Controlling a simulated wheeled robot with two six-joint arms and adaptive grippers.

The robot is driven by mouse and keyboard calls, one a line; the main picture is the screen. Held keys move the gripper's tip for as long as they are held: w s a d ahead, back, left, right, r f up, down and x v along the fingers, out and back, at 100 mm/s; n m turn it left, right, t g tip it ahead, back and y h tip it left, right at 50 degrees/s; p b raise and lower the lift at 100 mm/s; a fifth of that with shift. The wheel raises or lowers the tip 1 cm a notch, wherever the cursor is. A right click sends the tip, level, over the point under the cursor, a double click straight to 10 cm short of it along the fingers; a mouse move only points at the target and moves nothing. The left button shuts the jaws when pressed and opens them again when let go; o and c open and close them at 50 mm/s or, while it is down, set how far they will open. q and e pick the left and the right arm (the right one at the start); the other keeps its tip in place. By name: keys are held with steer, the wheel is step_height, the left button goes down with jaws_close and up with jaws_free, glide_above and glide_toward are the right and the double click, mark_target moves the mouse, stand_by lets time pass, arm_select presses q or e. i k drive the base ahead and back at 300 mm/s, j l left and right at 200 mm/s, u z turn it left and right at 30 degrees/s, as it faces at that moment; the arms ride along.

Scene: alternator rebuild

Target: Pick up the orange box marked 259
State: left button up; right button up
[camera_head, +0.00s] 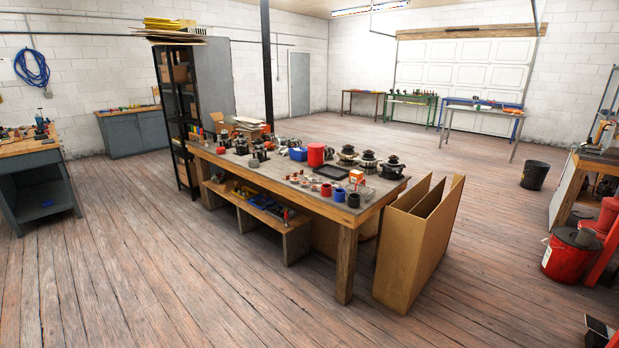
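A small orange box (356,176) stands on the near right part of the long wooden workbench (335,202). It is too small in this view for any number on it to be read. Dark and red cups stand close in front of it, and a black tray lies to its left. Neither of my grippers is in view.
A tall open cardboard box (408,255) stands on the floor at the bench's right end. A red bucket (571,256) is at the far right, and a black bin (535,175) stands farther back. The plank floor left and in front of the bench is clear.

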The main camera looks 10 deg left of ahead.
mark_target(355, 176)
steer(key=i+j+u, duration=0.4)
steer(key=i, duration=0.45)
steer(key=i+u, duration=0.35)
steer(key=i, duration=0.5)
steer(key=i+j+z, duration=0.15)
steer(key=i+z, duration=0.25)
steer(key=i, duration=0.15)
steer(key=i+j+z, duration=0.4)
steer(key=i, duration=0.15)
steer(key=i+j+z, duration=0.4)
steer(key=i+l, duration=0.05)
